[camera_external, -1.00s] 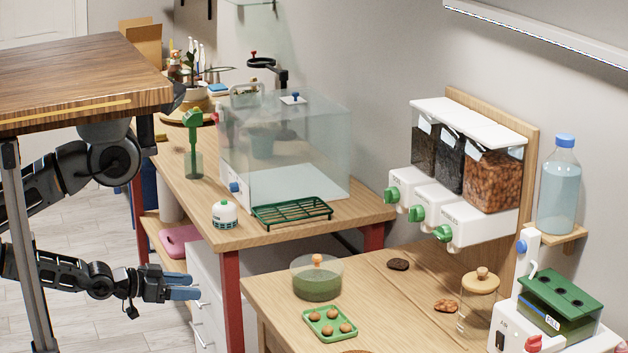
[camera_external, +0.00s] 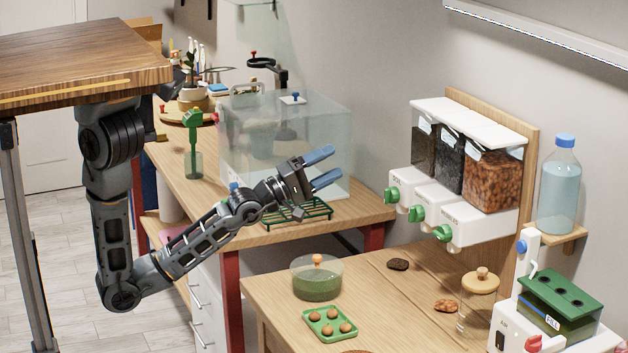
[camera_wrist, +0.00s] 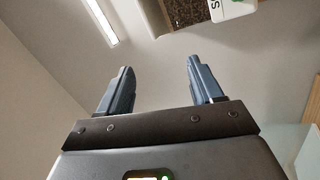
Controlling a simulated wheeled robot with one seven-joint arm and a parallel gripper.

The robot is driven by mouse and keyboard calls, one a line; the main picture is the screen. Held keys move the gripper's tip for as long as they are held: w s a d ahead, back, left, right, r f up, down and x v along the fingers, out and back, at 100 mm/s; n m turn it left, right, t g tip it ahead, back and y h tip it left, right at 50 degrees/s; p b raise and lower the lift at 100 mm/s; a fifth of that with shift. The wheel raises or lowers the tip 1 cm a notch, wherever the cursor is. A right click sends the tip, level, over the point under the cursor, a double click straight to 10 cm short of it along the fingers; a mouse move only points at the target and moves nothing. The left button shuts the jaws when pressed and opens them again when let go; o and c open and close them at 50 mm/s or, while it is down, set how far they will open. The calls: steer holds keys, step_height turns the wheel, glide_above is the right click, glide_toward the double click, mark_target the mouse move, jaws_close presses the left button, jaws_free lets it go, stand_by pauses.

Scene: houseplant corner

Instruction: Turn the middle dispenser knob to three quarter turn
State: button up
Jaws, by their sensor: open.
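The dispenser has three bins side by side on a wooden wall board, each with a white front and a green knob. The middle dispenser knob (camera_external: 416,213) is green and sits between the left knob (camera_external: 391,195) and the right knob (camera_external: 443,233). The middle bin (camera_external: 450,163) holds dark material. My gripper (camera_external: 330,165) is open and empty, with blue fingers spread, left of the dispenser and apart from it. In the wrist view, my gripper (camera_wrist: 156,85) is empty and part of a dispenser bin (camera_wrist: 190,12) shows at the top; no knob shows there.
A clear glass case (camera_external: 240,130) and a green rack (camera_external: 310,215) are close to my gripper on the left table. Below the dispenser are a lidded green bowl (camera_external: 317,284), an egg tray (camera_external: 329,324) and a corked jar (camera_external: 478,300). A water bottle (camera_external: 559,190) stands at right.

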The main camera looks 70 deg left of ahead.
steer(key=w+d+r+n+y, duration=0.2)
steer(key=w+d+r+n, duration=0.1)
steer(key=n, duration=0.3)
steer(key=n+g+p, duration=0.2)
steer(key=n+g, duration=0.2)
steer(key=n, duration=1.2)
glide_toward(415, 214)
steer(key=w+p, duration=0.3)
steer(key=w, duration=0.5)
steer(key=shift+w+a+r, duration=0.15)
steer(key=shift+w+a, duration=0.05)
steer(key=shift+a, duration=0.05)
steer(key=shift+c, duration=0.3)
steer(key=c, duration=1)
